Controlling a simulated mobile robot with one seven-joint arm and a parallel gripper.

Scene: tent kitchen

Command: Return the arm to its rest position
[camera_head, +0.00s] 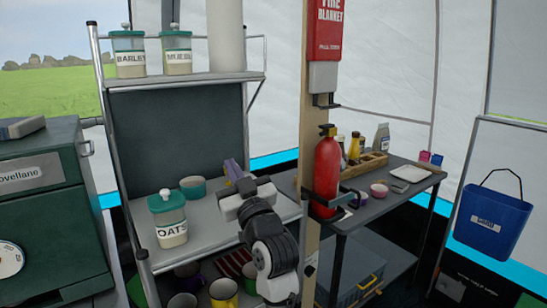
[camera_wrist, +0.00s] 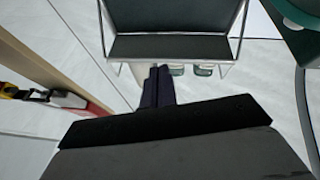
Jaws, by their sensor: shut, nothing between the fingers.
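My arm reaches up from the bottom middle of the head view. My gripper (camera_head: 234,174) is at its end, over the shelf unit's middle shelf (camera_head: 207,222), to the right of a teal bowl (camera_head: 192,187) and the OATS jar (camera_head: 168,218). The gripper's purple fingers look closed together and hold nothing that I can see. In the wrist view the dark fingers (camera_wrist: 158,86) show close together beyond the gripper body, with no object between them.
A wooden post with a red fire extinguisher (camera_head: 327,172) stands right of my arm. Mugs (camera_head: 224,292) sit on the lower shelf. Jars (camera_head: 129,53) stand on the top shelf. A side table (camera_head: 372,208) is at right, a green cabinet (camera_head: 50,240) at left.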

